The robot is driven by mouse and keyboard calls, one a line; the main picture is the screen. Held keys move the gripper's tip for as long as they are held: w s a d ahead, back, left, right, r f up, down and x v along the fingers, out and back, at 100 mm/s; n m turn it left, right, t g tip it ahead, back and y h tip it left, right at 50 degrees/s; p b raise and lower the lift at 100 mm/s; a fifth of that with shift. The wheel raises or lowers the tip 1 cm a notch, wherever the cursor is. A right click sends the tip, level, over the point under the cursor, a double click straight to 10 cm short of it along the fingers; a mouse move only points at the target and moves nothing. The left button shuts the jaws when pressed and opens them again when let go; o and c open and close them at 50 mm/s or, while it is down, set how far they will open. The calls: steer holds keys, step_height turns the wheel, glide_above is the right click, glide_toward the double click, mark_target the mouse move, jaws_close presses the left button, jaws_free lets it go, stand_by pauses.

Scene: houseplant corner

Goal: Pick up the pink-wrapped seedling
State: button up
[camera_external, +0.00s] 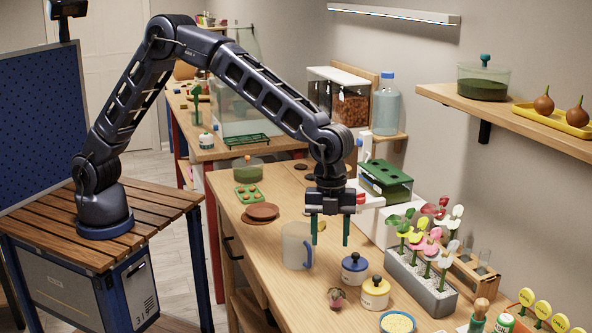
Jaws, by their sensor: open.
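A small pinkish bundle with dark leaves (336,298), apparently the pink-wrapped seedling, sits on the wooden table near its front edge. It is small in the picture, so its wrapping is hard to make out. My gripper (330,239) points down above the table, with its two green fingers apart and nothing between them. It is higher than the seedling and farther back, not touching it.
A clear mug (297,246) stands just left of my gripper. A blue-lidded jar (354,269) and a yellow-lidded jar (375,293) stand right of the seedling. A grey planter (420,284) with colourful leaves is farther right. Brown saucers (262,212) lie behind the mug.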

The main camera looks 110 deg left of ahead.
steer(key=m, duration=0.1)
glide_toward(335, 289)
steer(key=f, duration=0.5)
steer(key=shift+w+d+f, duration=0.1)
steer(key=shift+w+d, duration=0.1)
steer(key=shift+w, duration=0.2)
steer(key=shift+s+d+f, duration=0.1)
steer(key=shift+d+f, duration=0.05)
steer(key=shift+f, duration=0.7)
steer(key=shift+d+f, duration=0.2)
steer(key=shift+f, duration=0.7)
steer(key=shift+s+d+f, duration=0.1)
steer(key=shift+d+f, duration=0.05)
steer(key=shift+f, duration=0.7)
steer(key=c, duration=1)
steer(key=shift+r, duration=0.1)
